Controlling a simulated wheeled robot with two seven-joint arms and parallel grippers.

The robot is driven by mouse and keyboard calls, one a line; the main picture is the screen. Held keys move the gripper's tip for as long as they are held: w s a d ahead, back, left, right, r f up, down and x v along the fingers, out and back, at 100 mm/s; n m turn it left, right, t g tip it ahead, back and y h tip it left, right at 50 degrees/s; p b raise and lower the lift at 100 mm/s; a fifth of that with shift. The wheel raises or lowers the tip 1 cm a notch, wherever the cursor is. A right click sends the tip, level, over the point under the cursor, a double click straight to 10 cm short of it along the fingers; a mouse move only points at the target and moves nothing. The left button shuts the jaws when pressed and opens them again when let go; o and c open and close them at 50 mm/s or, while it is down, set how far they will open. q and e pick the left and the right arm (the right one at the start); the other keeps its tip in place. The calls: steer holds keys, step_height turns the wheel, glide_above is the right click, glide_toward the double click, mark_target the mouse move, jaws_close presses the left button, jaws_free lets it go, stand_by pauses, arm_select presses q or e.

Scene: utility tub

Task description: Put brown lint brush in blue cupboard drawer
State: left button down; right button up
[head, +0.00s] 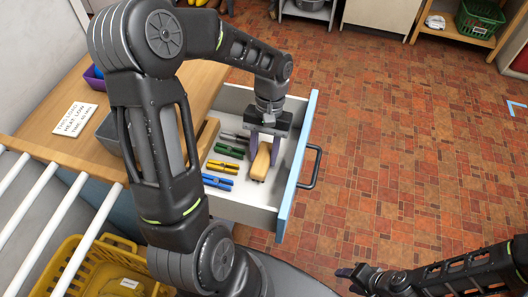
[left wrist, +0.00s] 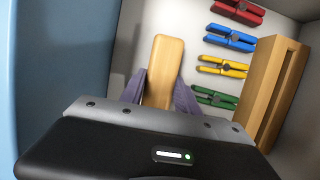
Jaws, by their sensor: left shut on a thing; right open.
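The blue-fronted cupboard drawer (head: 297,165) is pulled open in the head view, with a pale interior. My left gripper (head: 264,144) is inside its outline, pointing down, shut on the brown lint brush (head: 260,163). The brush's light wooden body (left wrist: 164,70) shows between the fingers in the left wrist view. The brush is low in the drawer, near the blue front; I cannot tell whether it touches the drawer floor. My right gripper (head: 352,272) is at the bottom of the head view, away from the drawer, open and empty.
Several clothespins lie in the drawer, including a blue one (head: 217,182), a yellow one (head: 222,166) and a green one (head: 229,151). A wooden piece (left wrist: 270,90) stands beside them. A yellow basket (head: 100,265) is at lower left.

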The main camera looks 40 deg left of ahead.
arm_select(q)
steer(key=shift+f, duration=0.15)
steer(key=c, duration=0.9)
jaws_free()
steer(key=p+v, duration=0.1)
steer(key=v, duration=1.1)
